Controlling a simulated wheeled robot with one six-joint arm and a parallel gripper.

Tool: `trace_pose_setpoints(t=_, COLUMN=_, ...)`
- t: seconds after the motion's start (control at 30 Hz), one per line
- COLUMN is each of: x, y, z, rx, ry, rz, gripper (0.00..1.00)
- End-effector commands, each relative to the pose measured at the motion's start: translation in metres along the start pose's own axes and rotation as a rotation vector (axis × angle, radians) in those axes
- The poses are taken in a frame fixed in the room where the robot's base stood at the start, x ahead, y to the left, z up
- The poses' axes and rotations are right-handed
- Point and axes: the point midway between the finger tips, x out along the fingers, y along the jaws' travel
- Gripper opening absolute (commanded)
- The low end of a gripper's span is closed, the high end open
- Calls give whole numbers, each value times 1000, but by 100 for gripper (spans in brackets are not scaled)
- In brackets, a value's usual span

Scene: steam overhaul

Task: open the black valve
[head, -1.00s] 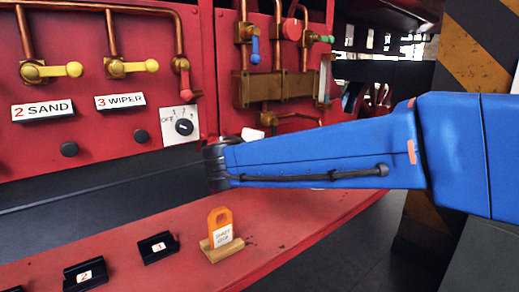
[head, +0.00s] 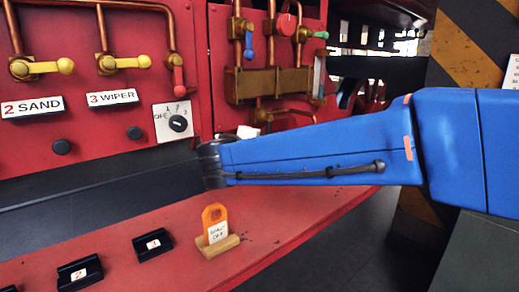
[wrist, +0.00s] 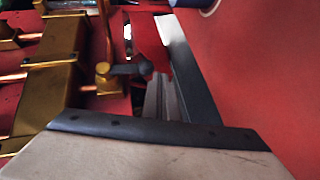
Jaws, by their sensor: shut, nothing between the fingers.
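The black valve shows in the wrist view as a black lever handle (wrist: 130,69) on a small brass body (wrist: 104,75). The lever points right, roughly level in the picture. My gripper (wrist: 158,85) is in the wrist view, with its grey fingers shut and empty. The fingertips appear just below and right of the lever's free end; I cannot tell whether they touch it. In the head view my blue arm reaches left across the panel, and I cannot make out the black valve or the fingers there.
A brass manifold (head: 272,82) with blue, red and green handles is on the red panel. Yellow-handled valves (head: 125,63) are at left. An orange tag on a wooden stand (head: 217,232) and black labelled holders (head: 153,245) are on the red ledge. A metal strip (wrist: 190,70) stands right of my fingers.

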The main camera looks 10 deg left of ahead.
Motion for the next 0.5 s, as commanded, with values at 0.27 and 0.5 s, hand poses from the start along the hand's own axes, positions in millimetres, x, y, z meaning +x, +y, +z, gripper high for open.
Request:
trace_pose_setpoints(t=0.27, x=-48, y=0, z=-1, rx=1, ry=4, rz=0, gripper=0)
trace_pose_setpoints(t=0.5, x=-91, y=0, z=-1, rx=-1, ry=5, rz=-1, gripper=0)
